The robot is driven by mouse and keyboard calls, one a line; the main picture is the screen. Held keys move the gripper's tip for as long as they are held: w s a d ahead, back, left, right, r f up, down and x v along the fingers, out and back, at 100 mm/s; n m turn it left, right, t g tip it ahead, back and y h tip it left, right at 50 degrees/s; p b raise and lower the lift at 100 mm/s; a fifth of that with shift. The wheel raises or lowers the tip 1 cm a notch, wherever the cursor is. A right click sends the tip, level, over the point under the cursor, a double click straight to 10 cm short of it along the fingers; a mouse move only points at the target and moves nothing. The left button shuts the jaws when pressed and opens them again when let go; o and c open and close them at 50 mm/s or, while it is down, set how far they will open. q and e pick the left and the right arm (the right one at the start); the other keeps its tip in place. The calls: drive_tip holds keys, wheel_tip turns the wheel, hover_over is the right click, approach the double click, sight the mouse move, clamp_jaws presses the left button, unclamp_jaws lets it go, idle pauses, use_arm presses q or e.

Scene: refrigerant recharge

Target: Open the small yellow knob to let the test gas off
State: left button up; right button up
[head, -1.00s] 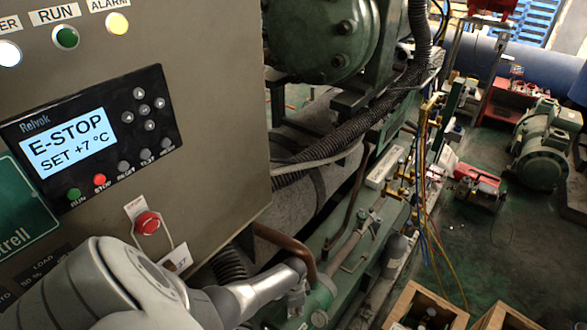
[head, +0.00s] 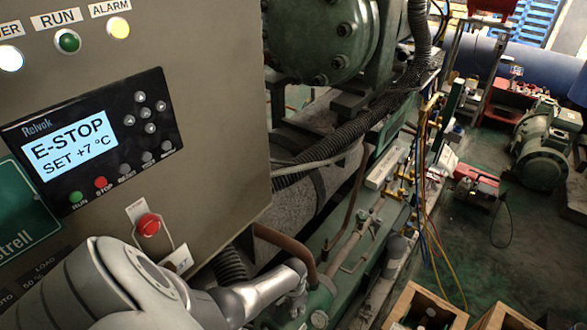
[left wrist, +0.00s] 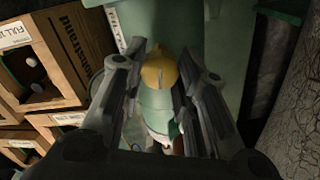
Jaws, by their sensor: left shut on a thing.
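The small yellow knob (left wrist: 160,69) sits on top of a pale green cylindrical body (left wrist: 157,103) in the left wrist view. My left gripper (left wrist: 161,74) has one finger on each side of the knob and is shut on it. In the head view my left arm comes in from the lower left. Its wrist reaches the green pipework below the panel, and the gripper (head: 297,302) is mostly hidden there. I cannot make out the knob in the head view. My right gripper is in neither view.
The grey control cabinet (head: 215,95), its display reading E-STOP, stands close beside my left arm. A red button (head: 148,224) is on its front. Hoses and brass fittings (head: 404,185) run along the green frame.

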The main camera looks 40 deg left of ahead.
use_arm(q)
drive_tip(key=o, duration=1)
drive_tip(key=shift+r, duration=0.15)
drive_tip(key=shift+r, duration=5.85)
